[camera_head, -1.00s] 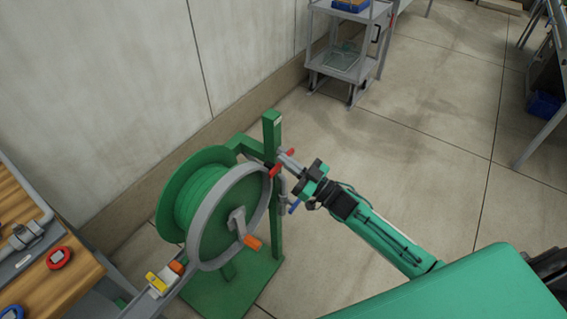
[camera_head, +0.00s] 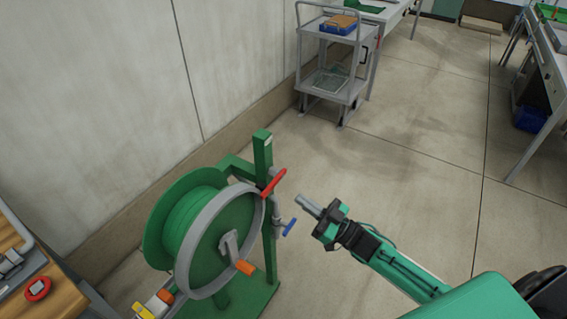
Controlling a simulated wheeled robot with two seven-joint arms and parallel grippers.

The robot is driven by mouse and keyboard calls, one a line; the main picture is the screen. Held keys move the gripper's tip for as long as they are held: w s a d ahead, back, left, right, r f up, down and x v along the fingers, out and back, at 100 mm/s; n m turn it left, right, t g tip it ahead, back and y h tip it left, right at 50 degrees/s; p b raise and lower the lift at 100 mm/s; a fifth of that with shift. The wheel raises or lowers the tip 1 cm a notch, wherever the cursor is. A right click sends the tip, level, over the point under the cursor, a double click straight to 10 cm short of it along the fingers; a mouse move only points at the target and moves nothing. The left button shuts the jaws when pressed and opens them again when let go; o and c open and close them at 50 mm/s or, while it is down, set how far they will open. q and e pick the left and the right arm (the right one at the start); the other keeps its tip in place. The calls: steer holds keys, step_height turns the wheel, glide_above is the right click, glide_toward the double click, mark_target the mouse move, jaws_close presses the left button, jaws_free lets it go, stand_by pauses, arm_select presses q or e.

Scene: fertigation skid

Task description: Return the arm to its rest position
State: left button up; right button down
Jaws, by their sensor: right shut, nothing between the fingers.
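My right gripper (camera_head: 308,205) is at the end of my green and black right arm (camera_head: 394,262), which comes in from the lower right. Its fingers are shut with nothing between them. They point left toward the green hose reel stand (camera_head: 265,188) and are apart from it. A red lever (camera_head: 273,183) sits on the stand's post, and a blue handle (camera_head: 289,228) is just below it, left of my gripper. My left gripper is not in view.
The green hose reel (camera_head: 185,230) has a grey rim and an orange crank knob (camera_head: 245,267). A wooden bench (camera_head: 62,297) is at the lower left. A grey cart (camera_head: 333,85) stands at the back by the wall.

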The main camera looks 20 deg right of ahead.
steer(key=d+f+m+g+h, duration=0.1)
steer(key=d+f+m+h, duration=0.2)
steer(key=f, duration=0.6)
steer(key=d+f+m+h, duration=0.15)
steer(key=f+h, duration=0.35)
steer(key=f, duration=0.5)
steer(key=s+d+f+m+g+h+p, duration=0.15)
steer(key=s+f, duration=0.25)
steer(key=f, duration=0.4)
steer(key=s+d+f+g+h, duration=0.2)
steer(key=s+f+g, duration=0.15)
steer(key=f, duration=0.55)
steer(key=s+f+g+h, duration=0.2)
steer(key=s+f+g, duration=0.2)
steer(key=s+f, duration=1)
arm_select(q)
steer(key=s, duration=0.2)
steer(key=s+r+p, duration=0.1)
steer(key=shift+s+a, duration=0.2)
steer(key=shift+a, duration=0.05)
arm_select(e)
steer(key=s+a+f+g, duration=0.2)
steer(key=s, duration=0.5)
steer(key=s+a+f+g, duration=0.1)
steer(key=s+f+g, duration=0.1)
steer(key=s, duration=0.6)
steer(key=s+a+f+g, duration=0.2)
steer(key=s, duration=0.6)
steer(key=shift+a+f, duration=0.3)
